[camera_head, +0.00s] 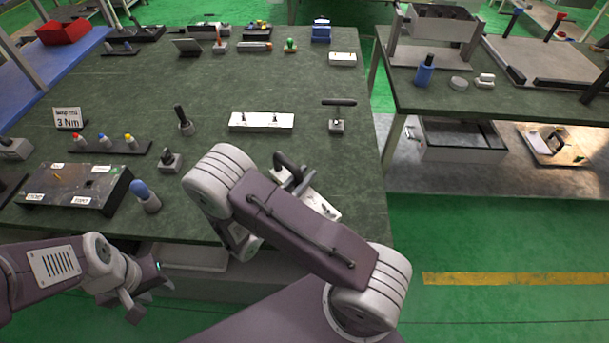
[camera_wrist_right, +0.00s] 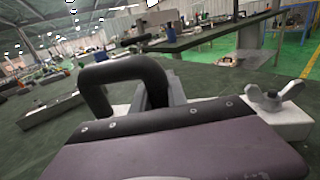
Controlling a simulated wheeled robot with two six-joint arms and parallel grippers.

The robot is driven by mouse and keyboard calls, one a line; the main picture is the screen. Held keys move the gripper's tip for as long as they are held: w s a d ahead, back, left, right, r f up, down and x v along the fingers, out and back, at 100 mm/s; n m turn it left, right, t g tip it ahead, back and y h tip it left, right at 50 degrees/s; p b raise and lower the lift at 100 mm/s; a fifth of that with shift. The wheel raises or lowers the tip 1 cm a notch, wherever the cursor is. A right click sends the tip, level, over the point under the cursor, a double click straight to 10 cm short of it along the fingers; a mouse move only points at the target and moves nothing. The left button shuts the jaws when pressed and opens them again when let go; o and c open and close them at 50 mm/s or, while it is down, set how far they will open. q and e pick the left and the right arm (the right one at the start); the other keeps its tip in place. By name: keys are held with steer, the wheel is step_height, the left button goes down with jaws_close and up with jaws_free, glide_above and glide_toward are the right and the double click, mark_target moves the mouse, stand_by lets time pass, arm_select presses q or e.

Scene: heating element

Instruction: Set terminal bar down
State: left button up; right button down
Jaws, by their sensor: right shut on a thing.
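The terminal bar (camera_head: 325,205), a pale bar with a black arched handle (camera_head: 291,163), is at the near right of the green worktable, partly hidden by my right arm. In the right wrist view the handle (camera_wrist_right: 120,72) rises in front of my right gripper (camera_wrist_right: 156,92), which is shut on it. A silver wing nut (camera_wrist_right: 273,98) shows at the bar's right end. Whether the bar's underside touches the table is hidden. My left gripper (camera_head: 148,292) hangs empty off the table's front edge at the lower left, its fingers apart.
A white plate with two studs (camera_head: 261,121) lies farther back on the table (camera_head: 215,85). A dark labelled box (camera_head: 72,187), a blue-topped tool (camera_head: 145,197) and small grey fixtures (camera_head: 170,160) stand to the left.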

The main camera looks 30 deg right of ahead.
steer(key=shift+f+b, duration=0.4)
steer(key=shift+f, duration=0.2)
steer(key=c, duration=1.2)
jaws_free()
steer(key=shift+c, duration=0.2)
steer(key=v, duration=0.9)
steer(key=shift+b, duration=0.3)
